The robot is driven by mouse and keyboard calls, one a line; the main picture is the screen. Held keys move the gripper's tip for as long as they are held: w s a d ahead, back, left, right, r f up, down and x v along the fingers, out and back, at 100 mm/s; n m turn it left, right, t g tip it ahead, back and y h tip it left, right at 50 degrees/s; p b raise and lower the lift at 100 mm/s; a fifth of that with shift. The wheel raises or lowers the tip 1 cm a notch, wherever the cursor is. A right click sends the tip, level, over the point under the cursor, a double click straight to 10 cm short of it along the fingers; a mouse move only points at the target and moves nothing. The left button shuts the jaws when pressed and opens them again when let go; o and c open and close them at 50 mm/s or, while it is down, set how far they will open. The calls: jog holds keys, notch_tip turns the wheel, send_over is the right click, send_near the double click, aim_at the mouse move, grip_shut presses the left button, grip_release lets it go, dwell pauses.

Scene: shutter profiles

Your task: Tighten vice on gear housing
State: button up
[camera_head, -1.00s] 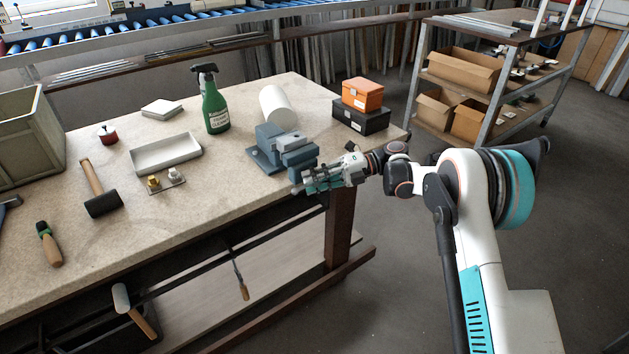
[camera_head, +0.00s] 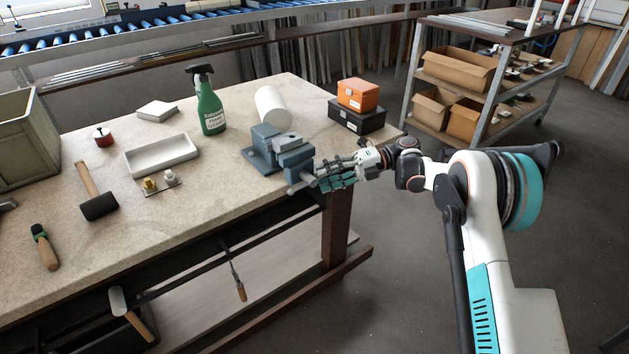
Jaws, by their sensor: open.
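The blue-grey vice (camera_head: 262,158) stands at the bench's front right edge. A light grey block, which looks like the gear housing (camera_head: 288,139), sits between its jaws; whether both jaws touch it is too small to tell. The vice's handle end (camera_head: 297,188) pokes out at the front, over the bench edge. My gripper (camera_head: 319,181) is open, just right of the handle, with its fingers pointing left at it. I cannot tell whether the fingers touch the handle.
A white cylinder (camera_head: 272,106) lies behind the vice. An orange box (camera_head: 357,95) on a black case (camera_head: 357,118) stands behind my gripper. A green spray bottle (camera_head: 211,110), a white tray (camera_head: 162,156) and a mallet (camera_head: 97,192) are to the left. The floor on the right is clear.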

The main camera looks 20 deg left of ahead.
jog(key=v, duration=0.7)
